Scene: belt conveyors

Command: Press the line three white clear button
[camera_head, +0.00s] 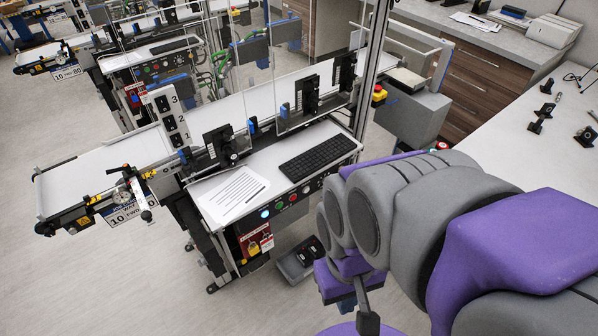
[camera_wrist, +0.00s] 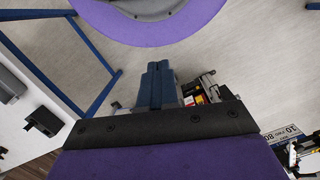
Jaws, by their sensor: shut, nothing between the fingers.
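A conveyor station with a front control panel (camera_head: 286,203) stands at the middle of the head view. A row of small round buttons runs along the panel, with a pale lit button (camera_head: 264,213) at its left end, then a red button (camera_head: 279,205) and a green one (camera_head: 292,197). I cannot read any button labels.
A keyboard (camera_head: 318,156) and a paper sheet (camera_head: 233,194) lie on the station's top. A dark pedal box (camera_head: 300,262) sits on the floor below. A second station (camera_head: 150,52) stands behind. A white bench (camera_head: 535,130) with small parts is at right.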

